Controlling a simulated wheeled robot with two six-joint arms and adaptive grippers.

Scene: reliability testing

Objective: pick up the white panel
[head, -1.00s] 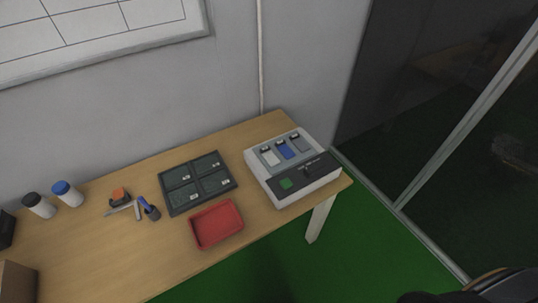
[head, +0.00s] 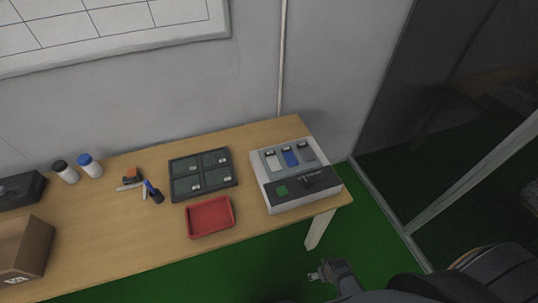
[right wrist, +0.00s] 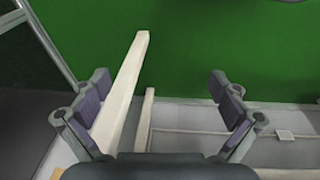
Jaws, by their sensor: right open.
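A small white panel (head: 273,162) sits in the leftmost slot of the grey-white device (head: 288,203) at the right end of the table. A blue panel (head: 290,157) and a grey panel (head: 306,152) sit beside it. My right gripper (head: 319,273) is beyond the table's front edge, over the green floor and well apart from the white panel. In the right wrist view, its two fingers (right wrist: 160,92) are spread wide with nothing held. The white panel cannot be made out there. My left gripper is in neither current view.
A red tray (head: 210,232) and a dark four-part tray (head: 174,195) lie left of the device on the wooden table (head: 120,245). Bottles, small tools and a cardboard box (head: 38,246) stand farther left. A table leg (right wrist: 127,90) crosses the right wrist view.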

